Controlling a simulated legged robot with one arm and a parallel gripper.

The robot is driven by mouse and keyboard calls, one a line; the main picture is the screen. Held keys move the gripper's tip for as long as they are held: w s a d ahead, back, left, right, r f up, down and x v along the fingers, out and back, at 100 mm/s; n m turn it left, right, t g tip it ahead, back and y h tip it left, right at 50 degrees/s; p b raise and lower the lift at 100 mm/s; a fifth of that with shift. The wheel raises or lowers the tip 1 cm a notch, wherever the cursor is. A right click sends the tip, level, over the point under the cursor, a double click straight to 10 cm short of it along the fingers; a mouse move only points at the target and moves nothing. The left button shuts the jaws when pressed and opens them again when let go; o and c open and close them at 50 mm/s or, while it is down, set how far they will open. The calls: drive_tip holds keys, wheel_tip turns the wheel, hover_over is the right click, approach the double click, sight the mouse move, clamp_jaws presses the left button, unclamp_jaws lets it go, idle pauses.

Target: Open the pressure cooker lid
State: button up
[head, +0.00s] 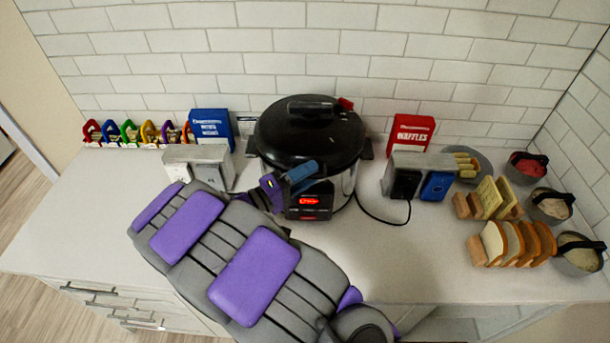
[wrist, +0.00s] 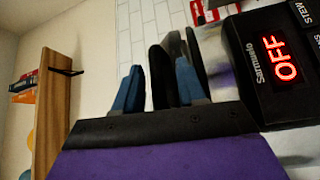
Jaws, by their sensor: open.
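The pressure cooker (head: 344,187) stands against the back wall, with its black lid (head: 280,135) on top and a raised black handle (head: 310,107) across the lid. The lid looks seated. Its black control panel (wrist: 255,75) fills the right of the wrist view, and the red display reads OFF. My gripper (head: 288,181) is at the cooker's front, just below the lid's rim and above the panel. In the wrist view my gripper (wrist: 158,88) has its blue fingertips apart. Dark shapes show between and behind them; I cannot tell whether they touch the cooker.
Toasters flank the cooker on the left (head: 198,163) and right (head: 418,174). A blue box (head: 211,129) and a red waffle box (head: 410,134) stand behind them. A black cord (head: 380,217) lies right of the cooker. Bread racks (head: 510,243) and bowls (head: 580,255) are far right.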

drive_tip(key=shift+c, duration=0.2)
clamp_jaws()
idle(0.4)
